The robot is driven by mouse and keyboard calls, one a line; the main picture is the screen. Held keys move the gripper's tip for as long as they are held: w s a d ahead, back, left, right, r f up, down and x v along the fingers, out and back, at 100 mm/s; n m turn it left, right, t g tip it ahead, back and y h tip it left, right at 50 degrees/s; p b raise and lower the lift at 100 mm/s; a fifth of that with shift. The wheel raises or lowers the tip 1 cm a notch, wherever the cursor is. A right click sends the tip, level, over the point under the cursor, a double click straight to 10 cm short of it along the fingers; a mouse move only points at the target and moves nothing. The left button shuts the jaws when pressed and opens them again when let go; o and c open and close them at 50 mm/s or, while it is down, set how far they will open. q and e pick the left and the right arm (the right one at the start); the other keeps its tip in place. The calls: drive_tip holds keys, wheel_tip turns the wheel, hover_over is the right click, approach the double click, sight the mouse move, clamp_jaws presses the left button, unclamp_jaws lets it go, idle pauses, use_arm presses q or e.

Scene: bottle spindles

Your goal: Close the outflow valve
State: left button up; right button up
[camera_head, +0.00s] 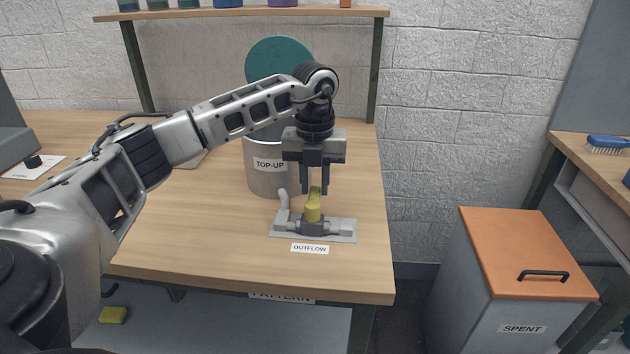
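The outflow valve is a grey fitting (342,229) on a flat plate near the table's front right edge, with a yellow handle (313,211) on top. A label reading OUTFLOW (310,249) lies in front of it. My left gripper (315,190) points straight down over the handle. Its two dark fingers are apart, with the upper end of the yellow handle showing between or just behind the fingertips. I cannot tell whether either finger touches it. My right gripper is not in view.
A grey TOP-UP container (266,182) with a raised teal round lid (279,59) stands just behind the valve. A shelf (240,13) spans the back. An orange-topped SPENT bin (525,250) stands right of the table. The table (190,235) left of the valve is clear.

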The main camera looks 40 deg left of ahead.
sight(314, 190)
use_arm(q)
drive_tip(key=shift+o, duration=1.2)
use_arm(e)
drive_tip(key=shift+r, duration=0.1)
use_arm(q)
wheel_tip(314, 190, up, 16)
drive_tip(key=p, duration=0.2)
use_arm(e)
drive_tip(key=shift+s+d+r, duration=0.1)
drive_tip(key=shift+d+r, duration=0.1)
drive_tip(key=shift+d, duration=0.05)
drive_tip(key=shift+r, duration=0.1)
